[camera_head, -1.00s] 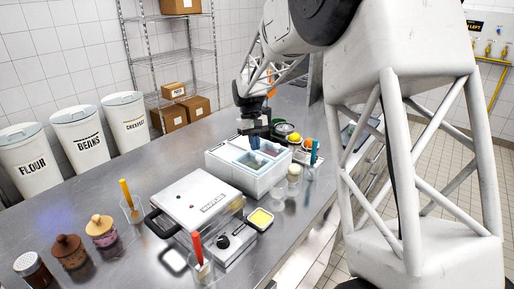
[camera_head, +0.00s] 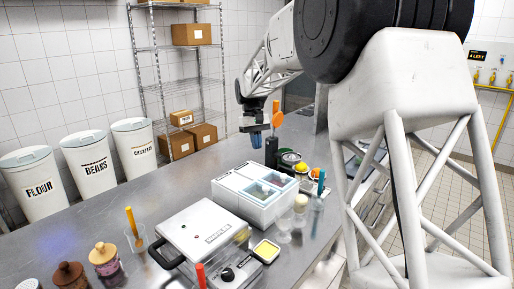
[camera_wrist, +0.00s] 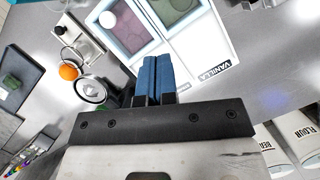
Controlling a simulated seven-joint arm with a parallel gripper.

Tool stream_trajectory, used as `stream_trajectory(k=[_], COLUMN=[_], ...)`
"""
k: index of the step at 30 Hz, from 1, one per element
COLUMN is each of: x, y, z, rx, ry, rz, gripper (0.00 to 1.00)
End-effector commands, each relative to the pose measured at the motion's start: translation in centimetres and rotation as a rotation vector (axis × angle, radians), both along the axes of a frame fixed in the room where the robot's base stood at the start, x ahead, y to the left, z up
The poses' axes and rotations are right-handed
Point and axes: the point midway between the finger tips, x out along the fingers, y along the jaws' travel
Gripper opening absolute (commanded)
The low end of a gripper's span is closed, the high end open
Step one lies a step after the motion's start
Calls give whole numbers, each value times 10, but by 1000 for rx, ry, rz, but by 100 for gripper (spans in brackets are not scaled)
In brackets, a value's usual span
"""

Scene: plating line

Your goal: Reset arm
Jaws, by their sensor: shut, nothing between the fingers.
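My gripper (camera_head: 256,140) hangs above the counter, behind the white ice cream box. Its blue fingers are together and empty. In the wrist view the shut fingers (camera_wrist: 155,78) point toward the white box (camera_wrist: 205,62), which carries a VANILLA label and has open compartments with pinkish and greenish contents. In the head view the white box (camera_head: 247,208) sits on the steel counter (camera_head: 120,225), below and in front of my gripper. The fingers look clear of the box and hold nothing.
A waffle maker (camera_head: 204,232) stands in front of the box. Labelled bins (camera_head: 89,160) line the wall. The counter left of the box is clear.

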Motion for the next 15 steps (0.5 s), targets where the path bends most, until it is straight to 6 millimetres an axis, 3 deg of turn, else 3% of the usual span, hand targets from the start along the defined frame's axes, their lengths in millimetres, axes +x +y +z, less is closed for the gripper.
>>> stream_trajectory(k=[10, 15], x=[-2, -13], y=[-1, -5], z=[1, 7], rx=[0, 2], ry=[-2, -14], rz=[-1, -8], gripper=[0, 0])
